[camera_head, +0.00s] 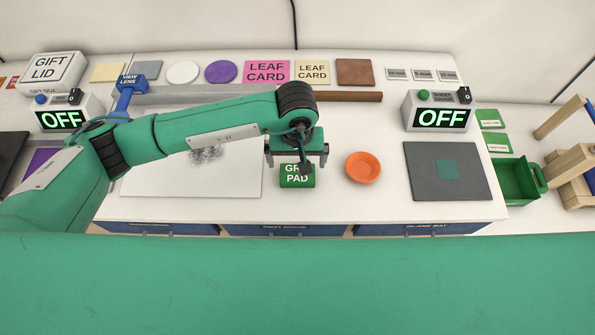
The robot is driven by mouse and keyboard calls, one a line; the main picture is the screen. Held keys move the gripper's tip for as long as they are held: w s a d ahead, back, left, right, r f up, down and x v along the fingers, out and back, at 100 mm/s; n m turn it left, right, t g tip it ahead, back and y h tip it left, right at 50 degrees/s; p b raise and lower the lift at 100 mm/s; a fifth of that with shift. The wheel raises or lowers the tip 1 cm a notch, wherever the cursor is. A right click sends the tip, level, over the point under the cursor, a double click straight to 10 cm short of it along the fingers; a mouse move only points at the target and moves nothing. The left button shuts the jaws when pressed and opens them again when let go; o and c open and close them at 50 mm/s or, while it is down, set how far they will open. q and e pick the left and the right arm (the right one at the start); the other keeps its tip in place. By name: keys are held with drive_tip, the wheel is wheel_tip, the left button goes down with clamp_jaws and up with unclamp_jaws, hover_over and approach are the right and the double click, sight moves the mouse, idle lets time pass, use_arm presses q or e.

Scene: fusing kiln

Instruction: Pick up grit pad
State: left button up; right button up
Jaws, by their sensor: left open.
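The grit pad (297,181) is a small green block with white lettering, lying on the white bench left of the orange bowl. My left gripper (297,160) is right over it, pointing down, with its fingers spread apart at the left and right. The gripper and wrist hide the upper part of the pad and some of its lettering. I cannot tell whether the fingers touch the pad. My right gripper does not show.
An orange bowl (362,167) stands close to the right of the pad. A dark grey plate (425,190) with a green square lies further right. A white sheet (190,180) with a grey smudge lies left. A display reading OFF (440,118) stands behind. Blue drawers (290,231) line the front.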

sight(298, 173)
use_arm(q)
drive_tip(key=shift+s+f+p, duration=0.15)
drive_tip(key=shift+f+p, duration=0.4)
drive_tip(key=shift+p, duration=0.05)
wheel_tip(298, 173, down, 3)
drive_tip(key=shift+d+f+p, duration=0.1)
drive_tip(key=shift+p, duration=0.7)
drive_tip(key=shift+f, duration=0.5)
drive_tip(key=c, duration=0.9)
